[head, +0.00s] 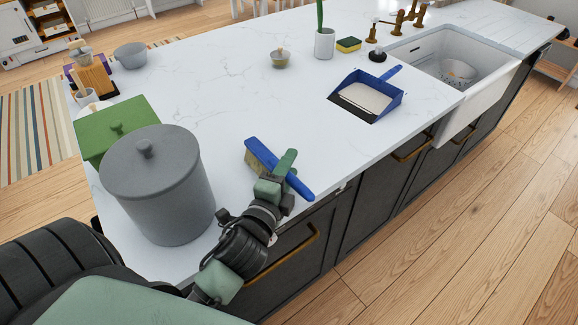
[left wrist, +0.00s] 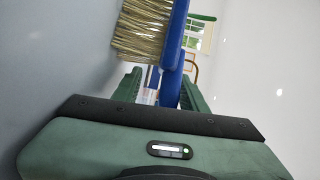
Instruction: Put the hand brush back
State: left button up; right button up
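A blue hand brush (head: 262,153) with tan bristles is held by my left gripper (head: 278,175) above the near edge of the white counter. In the left wrist view the brush (left wrist: 148,28) crosses between the green fingers of the gripper (left wrist: 160,85), bristles toward the left. A blue dustpan (head: 384,92) with a grey-white inside lies on the counter to the right and farther back, apart from the brush. My right gripper is not in view.
A large grey lidded pot (head: 158,190) and a green box (head: 116,125) stand left of my left gripper. The middle of the counter (head: 215,90) is clear.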

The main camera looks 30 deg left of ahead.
pick_arm(q)
jog(key=shift+f, duration=0.2)
jog(key=shift+r+p, duration=0.35)
jog(key=s+b, duration=0.1)
jog(key=s, duration=0.2)
jog(key=s+d, duration=0.1)
jog(key=s, duration=0.2)
jog(key=s+r+b, duration=0.1)
jog(key=s, duration=0.2)
jog(key=shift+s+d+b, duration=0.1)
jog(key=shift+d+b, duration=0.05)
jog(key=shift+b, duration=0.2)
jog(key=shift+s+r+p, duration=0.35)
jog(key=shift+s+p, duration=0.15)
jog(key=shift+p, duration=0.05)
jog(key=shift+s+d, duration=0.2)
jog(key=shift+s, duration=0.5)
